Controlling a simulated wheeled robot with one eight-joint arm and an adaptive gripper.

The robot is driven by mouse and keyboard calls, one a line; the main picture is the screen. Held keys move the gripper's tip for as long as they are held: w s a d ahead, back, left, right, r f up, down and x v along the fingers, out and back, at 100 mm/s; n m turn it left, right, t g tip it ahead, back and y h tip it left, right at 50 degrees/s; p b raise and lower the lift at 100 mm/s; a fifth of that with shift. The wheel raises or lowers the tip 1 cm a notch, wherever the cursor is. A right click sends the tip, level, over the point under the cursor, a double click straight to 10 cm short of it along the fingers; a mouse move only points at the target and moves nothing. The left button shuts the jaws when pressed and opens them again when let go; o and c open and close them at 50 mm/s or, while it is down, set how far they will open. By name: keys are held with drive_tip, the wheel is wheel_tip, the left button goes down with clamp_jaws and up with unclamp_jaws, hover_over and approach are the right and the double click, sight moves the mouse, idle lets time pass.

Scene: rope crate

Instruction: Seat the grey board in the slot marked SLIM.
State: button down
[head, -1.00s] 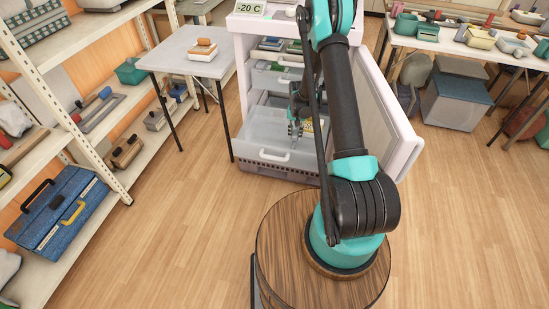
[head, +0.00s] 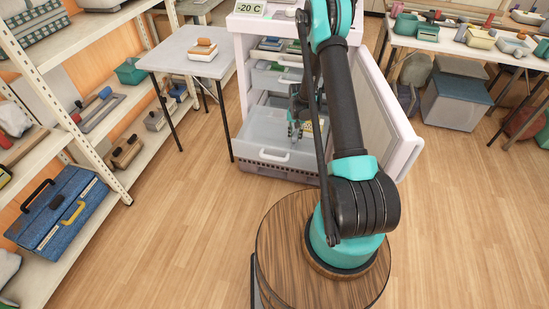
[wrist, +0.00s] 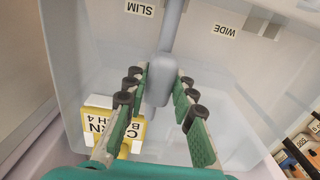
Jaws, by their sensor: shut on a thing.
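My gripper (wrist: 160,90) is shut on the grey board (wrist: 160,86), with a green-padded finger on each side of its thick near part. The board's narrow edge runs up the wrist view to the drawer wall, between the SLIM label (wrist: 140,8) and the WIDE label (wrist: 226,30), closer to SLIM. I cannot tell whether its end is inside a slot. In the head view my gripper (head: 295,130) reaches down into the pulled-out clear freezer drawer (head: 272,160); the board is too small to make out there.
A yellow carton with a white label (wrist: 100,122) lies in the drawer, left of my gripper in the wrist view. The freezer door (head: 385,110) stands open at right. A grey table (head: 170,58) with stacked items stands left. The floor in front is clear.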

drive_tip(key=shift+f, duration=0.3)
idle(0.4)
drive_tip(key=c, duration=1.2)
unclamp_jaws()
drive_tip(key=shift+r, duration=0.15)
wheel_tip(320, 180, up, 12)
drive_tip(key=shift+f, duration=0.15)
